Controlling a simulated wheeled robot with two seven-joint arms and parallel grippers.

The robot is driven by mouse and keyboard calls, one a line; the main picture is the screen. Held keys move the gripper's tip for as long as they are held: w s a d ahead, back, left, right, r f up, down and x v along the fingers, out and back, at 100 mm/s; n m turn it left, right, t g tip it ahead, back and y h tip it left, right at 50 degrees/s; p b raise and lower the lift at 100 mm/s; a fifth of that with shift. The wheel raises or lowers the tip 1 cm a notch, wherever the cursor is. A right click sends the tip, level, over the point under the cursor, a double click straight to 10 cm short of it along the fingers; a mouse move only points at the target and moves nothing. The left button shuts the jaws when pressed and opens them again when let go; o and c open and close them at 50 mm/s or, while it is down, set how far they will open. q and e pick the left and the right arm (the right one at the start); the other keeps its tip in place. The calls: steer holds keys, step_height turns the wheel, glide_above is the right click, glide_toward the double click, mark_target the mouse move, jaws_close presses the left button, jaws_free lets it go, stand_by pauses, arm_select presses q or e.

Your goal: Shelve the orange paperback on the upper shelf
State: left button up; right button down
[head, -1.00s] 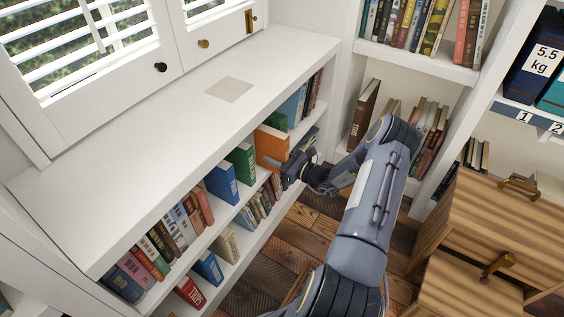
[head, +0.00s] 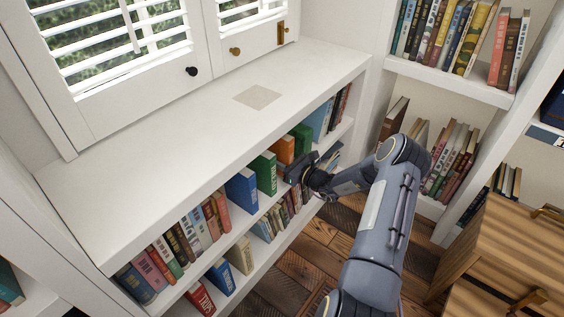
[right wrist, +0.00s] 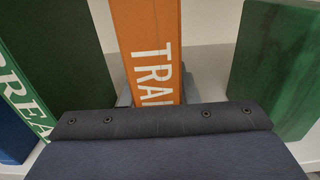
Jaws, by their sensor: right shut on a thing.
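The orange paperback (head: 284,148) is upright at the upper shelf of the low white bookcase, between two green books. In the right wrist view its orange spine (right wrist: 147,40) with white letters faces me, between a green book at left (right wrist: 60,55) and another at right (right wrist: 275,75), with gaps on both sides. My right gripper (head: 297,168) is shut on the lower part of the paperback at the shelf front. Its fingertips are mostly hidden by the gripper body in the wrist view. My left gripper is not in view.
The white bookcase top (head: 190,130) is bare except for a pale square (head: 257,97). A blue book (head: 242,190) stands left of the near green book (head: 264,172). A lower shelf holds several books. Wooden drawers (head: 500,245) stand at the right.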

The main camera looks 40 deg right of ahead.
steer(key=shift+f, duration=0.2)
stand_by(0.4)
steer(key=c, duration=1)
jaws_free()
steer(key=shift+c, duration=0.2)
steer(key=p+v, duration=0.1)
steer(key=v, duration=0.6)
steer(key=shift+s+p, duration=0.4)
steer(key=shift+d, duration=0.15)
